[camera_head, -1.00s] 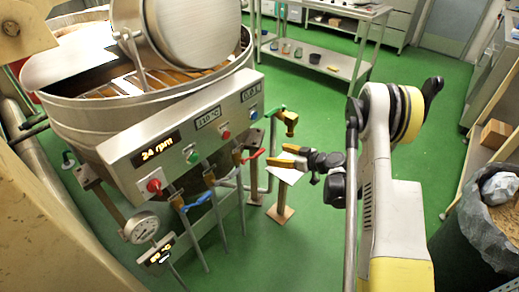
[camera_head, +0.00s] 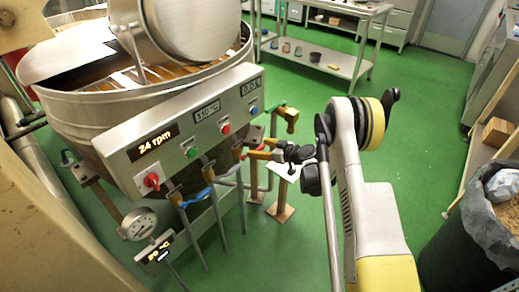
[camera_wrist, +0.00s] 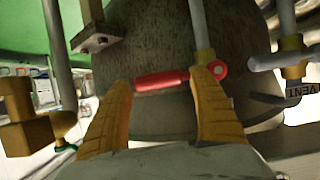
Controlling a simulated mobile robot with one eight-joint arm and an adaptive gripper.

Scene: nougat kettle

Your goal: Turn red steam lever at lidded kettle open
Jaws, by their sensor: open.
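The red steam lever (camera_wrist: 162,80) lies roughly level in the wrist view, its round hub (camera_wrist: 218,70) at the right on a grey pipe. My gripper (camera_wrist: 170,88) is open, with one yellow finger near each end of the lever. I cannot tell whether either finger touches it. In the head view my gripper (camera_head: 258,148) is beside the kettle's control panel and hides most of the lever.
A blue lever (camera_head: 197,199) is on a pipe left of my gripper. A brass tap with a green handle (camera_head: 291,116) is just beyond it.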

